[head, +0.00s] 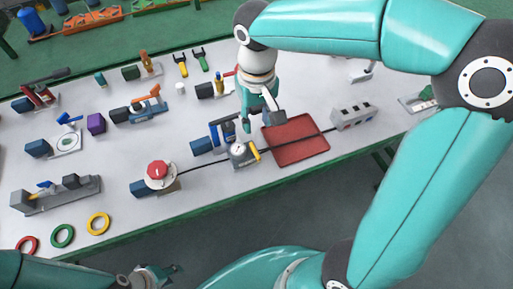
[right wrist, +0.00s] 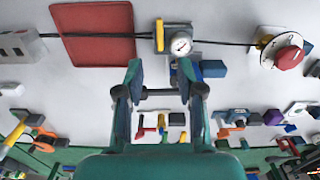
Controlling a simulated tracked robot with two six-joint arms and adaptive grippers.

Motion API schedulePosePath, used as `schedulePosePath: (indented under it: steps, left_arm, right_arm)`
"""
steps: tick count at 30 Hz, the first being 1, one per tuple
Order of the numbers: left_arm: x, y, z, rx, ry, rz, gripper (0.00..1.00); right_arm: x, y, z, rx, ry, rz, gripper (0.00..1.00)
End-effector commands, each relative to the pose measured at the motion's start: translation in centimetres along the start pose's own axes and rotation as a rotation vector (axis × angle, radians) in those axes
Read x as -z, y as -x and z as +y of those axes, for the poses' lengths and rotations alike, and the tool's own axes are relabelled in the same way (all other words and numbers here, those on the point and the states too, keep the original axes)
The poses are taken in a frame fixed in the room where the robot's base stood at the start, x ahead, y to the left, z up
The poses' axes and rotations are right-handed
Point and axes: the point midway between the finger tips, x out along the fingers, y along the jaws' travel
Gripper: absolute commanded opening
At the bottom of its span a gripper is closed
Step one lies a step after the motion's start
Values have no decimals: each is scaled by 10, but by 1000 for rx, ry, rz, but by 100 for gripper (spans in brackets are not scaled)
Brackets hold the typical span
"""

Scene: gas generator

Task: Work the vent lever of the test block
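The test block (head: 241,158) is a small grey block with a round white gauge on top, near the table's front edge. Its vent lever (head: 255,151) is yellow and stands on its right side. In the right wrist view the yellow lever (right wrist: 159,36) is beside the gauge (right wrist: 181,44), beyond the fingertips. My right gripper (head: 262,117) is above the table behind the block. Its fingers (right wrist: 161,80) are spread, with nothing between them, and apart from the lever. My left gripper (head: 160,275) is low at the front, off the table; its fingers are unclear.
A red mat (head: 298,140) lies right of the block. A black hose runs from the red-knobbed valve (head: 157,170) past the block to a grey box (head: 352,116). A blue-handled valve (head: 215,137) stands close behind the block. Coloured rings (head: 98,223) lie front left.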

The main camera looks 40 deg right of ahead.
Motion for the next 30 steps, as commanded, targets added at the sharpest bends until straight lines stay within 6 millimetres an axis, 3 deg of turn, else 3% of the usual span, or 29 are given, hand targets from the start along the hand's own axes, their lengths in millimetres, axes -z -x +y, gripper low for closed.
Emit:
schedulePosePath:
  steps: [9,15,21,30]
  left_arm:
    - [0,-3,-1,0,0,1,38]
    - [0,-4,-1,0,0,1,38]
    - [0,-4,-2,0,0,1,38]
    - [0,-4,-2,0,0,1,38]
  right_arm:
    - [-2,-72,2,0,-4,-8,38]
    - [-2,-108,2,1,-4,-6,38]
    - [-2,-128,2,1,-5,-3,38]
    - [-1,-132,2,2,-5,-1,38]
